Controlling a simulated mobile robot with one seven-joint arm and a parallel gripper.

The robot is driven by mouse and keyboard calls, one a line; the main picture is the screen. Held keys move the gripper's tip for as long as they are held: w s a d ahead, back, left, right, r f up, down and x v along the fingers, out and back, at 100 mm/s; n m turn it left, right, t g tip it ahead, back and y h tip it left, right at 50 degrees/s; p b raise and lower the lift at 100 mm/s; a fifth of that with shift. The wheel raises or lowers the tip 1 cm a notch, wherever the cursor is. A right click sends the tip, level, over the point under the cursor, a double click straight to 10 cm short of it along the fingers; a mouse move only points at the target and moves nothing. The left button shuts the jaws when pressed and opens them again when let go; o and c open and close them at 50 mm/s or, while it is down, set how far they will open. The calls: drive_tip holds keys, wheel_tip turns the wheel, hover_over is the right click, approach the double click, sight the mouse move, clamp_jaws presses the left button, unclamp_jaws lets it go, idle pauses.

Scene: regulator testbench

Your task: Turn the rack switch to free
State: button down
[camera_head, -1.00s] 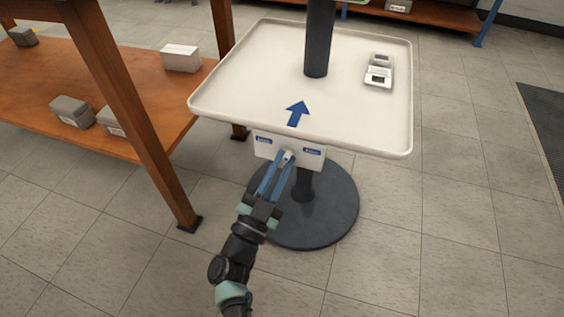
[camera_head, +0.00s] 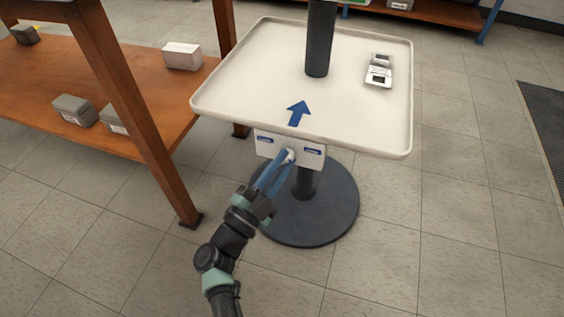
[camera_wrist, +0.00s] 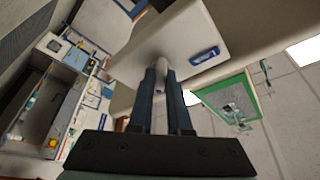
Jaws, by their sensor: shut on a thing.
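The rack switch is a small pale knob (camera_head: 290,155) on a white panel (camera_head: 314,163) under the front edge of the tray. The panel has a blue label on each side of the knob; their lettering is too small to read. My gripper (camera_head: 287,157) reaches up from the lower left and is shut on the knob. In the wrist view, the two blue fingers (camera_wrist: 160,72) meet at the white panel (camera_wrist: 188,32), with one blue label (camera_wrist: 204,55) beside them. The fingers mostly hide the knob, so its exact angle is hard to tell.
The white tray (camera_head: 240,80) stands on a dark column with a round base (camera_head: 335,215). A blue arrow and a small device (camera_head: 379,71) are on it. A wooden shelf (camera_head: 160,110) with boxes stands close on the left.

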drive_tip(key=shift+f, duration=0.1)
drive_tip(key=c, duration=0.9)
unclamp_jaws()
drive_tip(key=shift+o, duration=0.2)
drive_tip(key=p+v, duration=0.3)
drive_tip(key=v, duration=1)
drive_tip(key=shift+d, duration=0.1)
